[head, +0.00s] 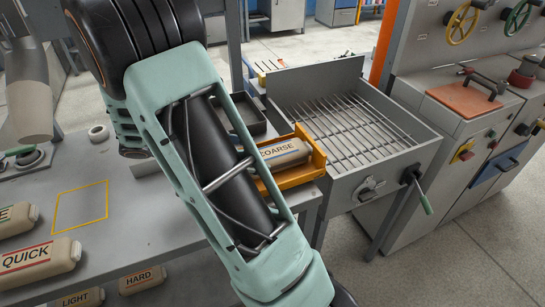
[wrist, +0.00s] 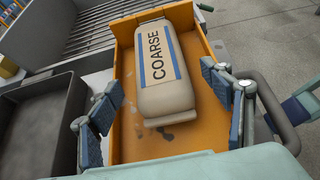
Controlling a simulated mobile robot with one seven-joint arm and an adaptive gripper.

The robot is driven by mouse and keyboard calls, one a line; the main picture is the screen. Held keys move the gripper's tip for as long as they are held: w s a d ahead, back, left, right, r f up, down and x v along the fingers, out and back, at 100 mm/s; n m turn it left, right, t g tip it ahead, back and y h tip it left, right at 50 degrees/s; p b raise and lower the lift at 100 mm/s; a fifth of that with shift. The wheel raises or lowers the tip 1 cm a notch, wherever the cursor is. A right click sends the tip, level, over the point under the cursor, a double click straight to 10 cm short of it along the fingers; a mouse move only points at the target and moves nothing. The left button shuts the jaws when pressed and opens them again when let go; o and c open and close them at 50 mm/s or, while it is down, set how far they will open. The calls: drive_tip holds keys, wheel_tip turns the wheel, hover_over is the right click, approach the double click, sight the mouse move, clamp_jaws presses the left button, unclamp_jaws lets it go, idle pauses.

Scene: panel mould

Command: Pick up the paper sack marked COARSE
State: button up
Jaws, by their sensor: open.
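In the head view the sack (head: 284,152) shows in the orange tray (head: 300,173) beside the grated box, partly hidden by my arm. In the wrist view my gripper (wrist: 165,103) is open. Its two blue-padded fingers stand apart, one near the tray's left wall and one near its right wall. The sack lies between and beyond them, with nothing in the grip. My gripper is hidden in the head view.
A dark empty tray (wrist: 40,125) stands left of the orange tray. A grated metal box (head: 345,130) with a green-handled lever (head: 420,192) adjoins it. Sacks marked QUICK (head: 38,262), LIGHT (head: 80,298) and HARD (head: 142,279) lie at lower left. A yellow outlined square (head: 81,206) on the bench is empty.

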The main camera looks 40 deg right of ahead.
sight(276, 156)
drive_tip(key=x, duration=0.7)
drive_tip(key=shift+d, duration=0.3)
drive_tip(key=shift+c, duration=0.4)
drive_tip(key=c, duration=1.3)
drive_tip(key=shift+o, duration=0.2)
